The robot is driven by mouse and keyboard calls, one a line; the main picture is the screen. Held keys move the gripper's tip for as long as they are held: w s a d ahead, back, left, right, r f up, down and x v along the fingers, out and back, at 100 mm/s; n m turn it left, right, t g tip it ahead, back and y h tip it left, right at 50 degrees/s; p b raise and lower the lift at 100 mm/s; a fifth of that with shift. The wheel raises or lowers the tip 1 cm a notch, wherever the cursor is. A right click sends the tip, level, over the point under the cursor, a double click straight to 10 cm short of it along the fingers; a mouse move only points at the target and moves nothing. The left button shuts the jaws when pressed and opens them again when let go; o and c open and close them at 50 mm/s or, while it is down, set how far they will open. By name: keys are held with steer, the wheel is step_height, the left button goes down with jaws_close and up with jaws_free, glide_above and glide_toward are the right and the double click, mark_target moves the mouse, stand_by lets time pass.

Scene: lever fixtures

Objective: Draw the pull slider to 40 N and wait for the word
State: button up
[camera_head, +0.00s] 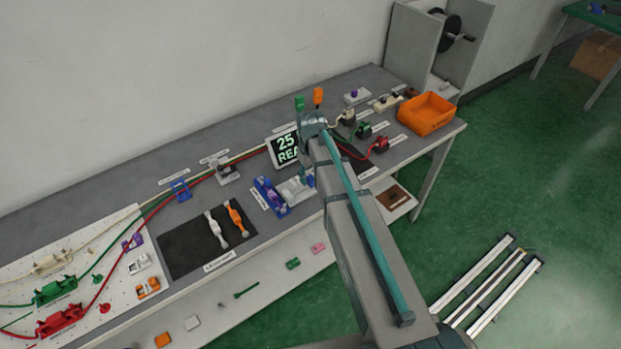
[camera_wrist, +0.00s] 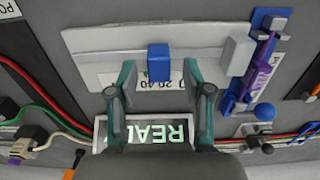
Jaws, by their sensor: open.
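The pull slider's blue block (camera_wrist: 158,62) sits on a white plate (camera_wrist: 90,45) in the wrist view. A partly covered scale with "20" and "40" is printed beside it. My gripper (camera_wrist: 158,78) is open, with one teal finger on each side of the block and a visible gap on both sides.
A blue and purple lever fixture (camera_head: 270,197) stands close beside the plate. Green, red and cream cables run past the display. A black mat (camera_head: 185,250) with white and orange pieces lies left. An orange bin (camera_head: 427,113) stands at the right end.

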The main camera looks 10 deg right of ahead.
mark_target(310, 178)
step_height(310, 178, up, 10)
stand_by(0.4)
stand_by(0.3)
